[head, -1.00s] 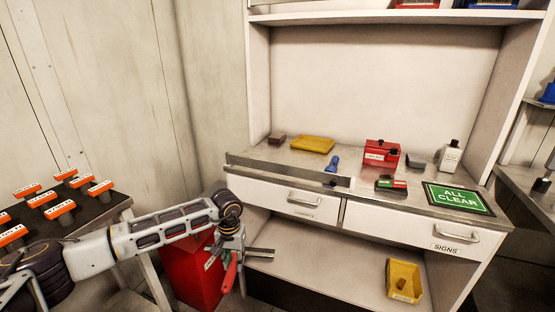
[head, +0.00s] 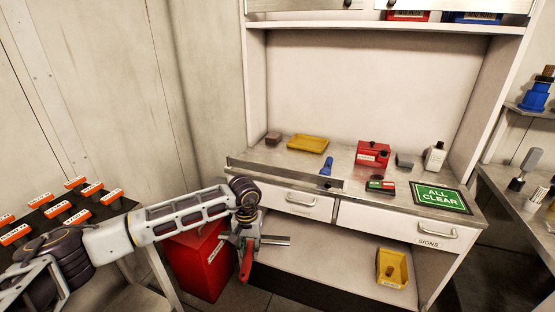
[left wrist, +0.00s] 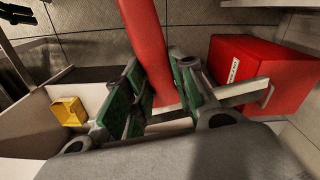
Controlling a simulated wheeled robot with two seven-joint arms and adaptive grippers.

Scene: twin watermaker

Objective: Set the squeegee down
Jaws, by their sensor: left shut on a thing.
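My left gripper (head: 247,246) is shut on the squeegee's red handle (head: 246,264), in front of the cabinet's left side and below counter height. In the left wrist view the red handle (left wrist: 149,45) runs up between the green-padded fingers (left wrist: 160,95). A grey bar (head: 275,240), seemingly the squeegee's head, sticks out to the right of the gripper; part of it is hidden by the fingers. The squeegee is in the air, with no clear contact below it. The steel counter (head: 290,157) is above and behind it. My right gripper is not in view.
A red box (head: 205,265) stands behind the left arm. The counter holds a yellow tray (head: 307,144), blue-handled item (head: 326,168), red lockbox (head: 372,155), bottle (head: 434,157) and green sign (head: 440,197). A yellow bin (head: 391,269) sits on the lower shelf, otherwise largely clear.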

